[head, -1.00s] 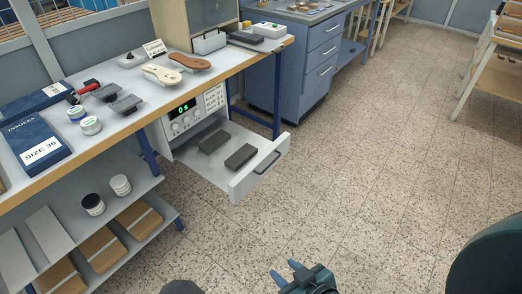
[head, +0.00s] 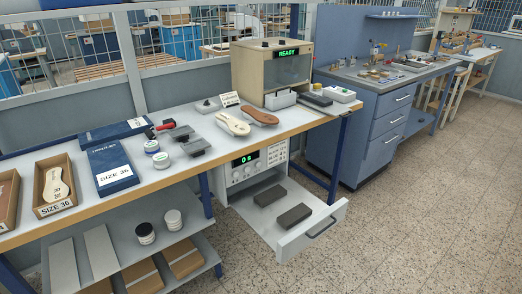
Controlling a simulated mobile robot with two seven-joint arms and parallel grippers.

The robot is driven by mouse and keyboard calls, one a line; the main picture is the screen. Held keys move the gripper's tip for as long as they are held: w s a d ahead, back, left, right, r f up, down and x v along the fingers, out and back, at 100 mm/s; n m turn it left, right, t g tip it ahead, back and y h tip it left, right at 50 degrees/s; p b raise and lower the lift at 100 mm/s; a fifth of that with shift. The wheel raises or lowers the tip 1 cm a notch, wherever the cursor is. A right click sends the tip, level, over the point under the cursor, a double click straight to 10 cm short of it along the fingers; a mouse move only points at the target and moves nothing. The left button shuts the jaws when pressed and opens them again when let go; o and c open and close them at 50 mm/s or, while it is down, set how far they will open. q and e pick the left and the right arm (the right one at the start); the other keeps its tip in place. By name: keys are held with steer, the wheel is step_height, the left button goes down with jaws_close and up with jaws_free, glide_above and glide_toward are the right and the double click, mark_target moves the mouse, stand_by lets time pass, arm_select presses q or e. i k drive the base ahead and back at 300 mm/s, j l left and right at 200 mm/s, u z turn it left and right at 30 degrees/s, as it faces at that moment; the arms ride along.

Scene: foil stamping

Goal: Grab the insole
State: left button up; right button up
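A brown insole (head: 260,117) lies on the workbench (head: 108,216), in front of the wooden machine with the READY display. A cream, sole-shaped piece (head: 232,123) lies just left of it. Neither of my grippers is in the head view.
The machine (head: 271,72) stands at the back of the bench. Below, an open drawer (head: 311,229) holding two dark blocks juts out over the floor. A blue cabinet (head: 352,142) stands to the right. The speckled floor (head: 430,210) at right is clear.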

mark_target(237, 126)
steer(key=z, duration=0.35)
steer(key=i+j+z, duration=0.15)
steer(key=z, duration=0.2)
steer(key=i+j+z, duration=0.1)
steer(key=j+z, duration=0.25)
steer(key=i+j+z, duration=0.1)
steer(key=z, duration=0.25)
steer(key=j, duration=0.1)
